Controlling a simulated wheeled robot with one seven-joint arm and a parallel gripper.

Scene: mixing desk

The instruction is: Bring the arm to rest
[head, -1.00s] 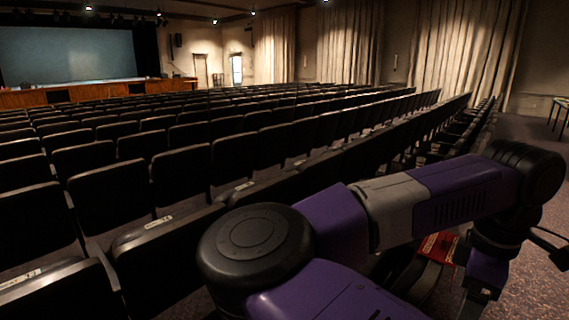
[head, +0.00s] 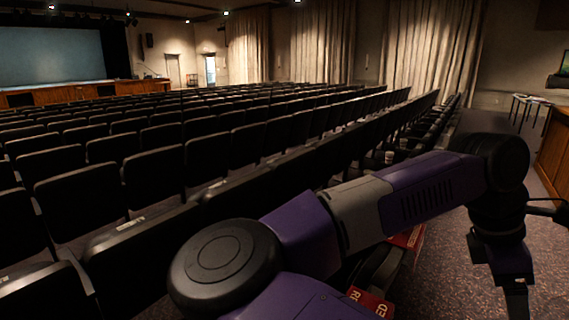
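My purple, grey and black arm (head: 430,200) reaches across the lower right of the head view. Its outer end bends downward at the right. My gripper (head: 516,298) points down at the lower right, and its tip runs out of the bottom of the picture. Whether its fingers are open or shut does not show. I see nothing held in the visible part.
Rows of dark seats (head: 150,175) fill the left and middle. Red lettered things (head: 372,302) lie partly hidden below my arm. A pale cup (head: 389,157) stands behind the arm. A wooden desk (head: 555,155) is at the right edge. Carpet (head: 450,270) is clear beside the gripper.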

